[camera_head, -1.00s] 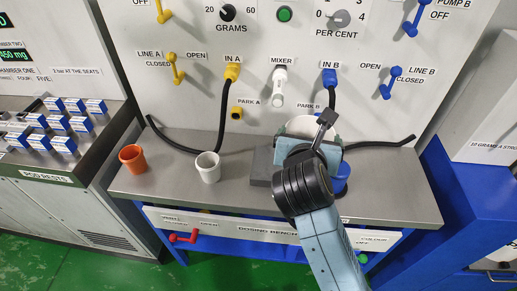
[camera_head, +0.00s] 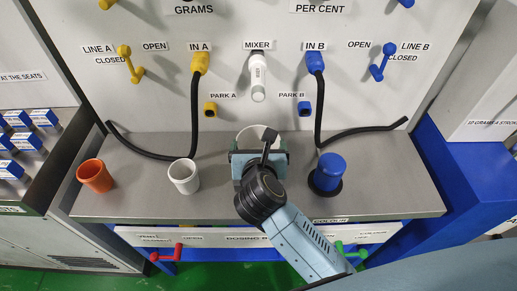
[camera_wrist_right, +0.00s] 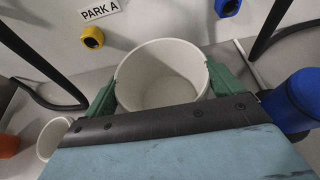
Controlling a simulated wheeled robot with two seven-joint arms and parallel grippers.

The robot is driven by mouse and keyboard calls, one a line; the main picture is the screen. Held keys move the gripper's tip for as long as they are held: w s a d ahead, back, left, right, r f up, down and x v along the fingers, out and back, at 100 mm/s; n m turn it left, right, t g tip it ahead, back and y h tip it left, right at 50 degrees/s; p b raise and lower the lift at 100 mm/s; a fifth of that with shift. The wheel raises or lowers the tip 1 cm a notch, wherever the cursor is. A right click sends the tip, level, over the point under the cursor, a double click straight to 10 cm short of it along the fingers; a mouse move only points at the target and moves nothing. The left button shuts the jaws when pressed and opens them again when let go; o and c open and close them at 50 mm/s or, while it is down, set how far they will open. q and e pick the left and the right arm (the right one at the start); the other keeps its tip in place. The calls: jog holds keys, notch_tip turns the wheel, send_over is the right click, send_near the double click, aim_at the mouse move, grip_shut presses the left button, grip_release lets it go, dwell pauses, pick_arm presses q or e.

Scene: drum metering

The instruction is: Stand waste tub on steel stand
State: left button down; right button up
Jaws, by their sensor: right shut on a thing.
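The waste tub, a wide off-white tub (camera_head: 250,134), is partly hidden behind my right gripper (camera_head: 258,150) in the head view. In the right wrist view the tub (camera_wrist_right: 162,75) is upright and looks empty. The green fingers of my right gripper (camera_wrist_right: 165,88) are shut on its opposite sides. It is over the bench, below the white mixer spout (camera_head: 258,78). The steel stand cannot be made out now; my gripper and arm cover the bench there. I cannot tell whether the tub touches anything below. My left gripper is not in view.
On the steel bench (camera_head: 130,202) stand an orange cup (camera_head: 95,176), a white cup (camera_head: 184,177) and a blue vessel (camera_head: 328,172) on a dark base. Black hoses hang from yellow IN A (camera_head: 199,65) and blue IN B (camera_head: 315,64). The right bench end is mostly clear.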

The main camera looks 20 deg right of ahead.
jog(key=shift+f, duration=0.3)
jog(key=shift+w, duration=0.1)
jog(key=shift+f, duration=0.15)
jog(key=o, duration=0.7)
jog(key=shift+r, duration=0.3)
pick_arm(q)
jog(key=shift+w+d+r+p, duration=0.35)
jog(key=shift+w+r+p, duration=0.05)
pick_arm(e)
jog(key=v, duration=1.2)
